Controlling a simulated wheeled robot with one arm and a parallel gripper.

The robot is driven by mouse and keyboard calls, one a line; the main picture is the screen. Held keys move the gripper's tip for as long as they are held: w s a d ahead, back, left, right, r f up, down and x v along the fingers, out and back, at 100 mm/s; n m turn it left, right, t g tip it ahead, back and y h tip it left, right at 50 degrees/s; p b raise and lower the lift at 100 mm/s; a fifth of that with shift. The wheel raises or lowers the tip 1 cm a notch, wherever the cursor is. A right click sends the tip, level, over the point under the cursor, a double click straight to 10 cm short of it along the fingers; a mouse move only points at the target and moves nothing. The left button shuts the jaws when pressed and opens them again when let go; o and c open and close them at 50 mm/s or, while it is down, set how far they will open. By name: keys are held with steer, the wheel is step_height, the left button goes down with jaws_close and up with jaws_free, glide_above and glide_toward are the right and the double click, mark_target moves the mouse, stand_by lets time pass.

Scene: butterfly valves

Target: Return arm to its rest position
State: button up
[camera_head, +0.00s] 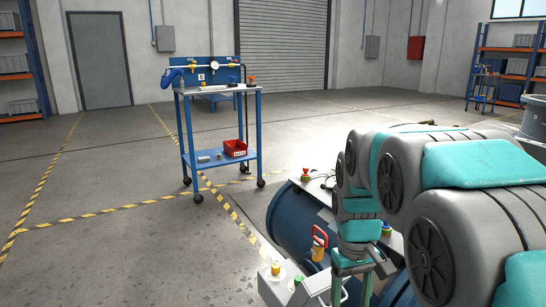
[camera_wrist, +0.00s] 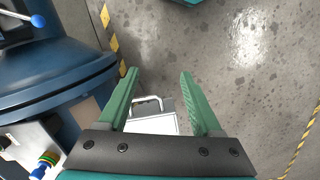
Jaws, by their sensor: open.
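My arm, grey with teal covers, reaches in from the right of the head view and is bent, with its end pointing down. My gripper (camera_head: 351,292) hangs low near the bottom edge, in front of a big blue tank (camera_head: 290,226). In the wrist view my gripper (camera_wrist: 158,74) shows two green fingers spread apart with nothing held between them. Beyond and below the fingers is a light grey box with a handle (camera_wrist: 150,123). The blue tank (camera_wrist: 55,68) fills the left side of the wrist view.
A valve with an orange handle (camera_head: 319,238) stands by the tank. A grey box with a yellow knob (camera_head: 276,270) is left of my gripper. A blue cart (camera_head: 222,156) with a red bin (camera_head: 235,148) stands farther back. Open floor lies to the left.

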steer(key=s+f+m, duration=0.1)
steer(key=s+f, duration=0.1)
steer(key=s, duration=0.9)
steer(key=s+f+m, duration=0.1)
steer(key=s+f, duration=0.2)
steer(key=s, duration=0.8)
steer(key=shift+s+a+m+g, duration=0.2)
steer(key=shift+s+m+g, duration=0.1)
steer(key=shift+s, duration=0.05)
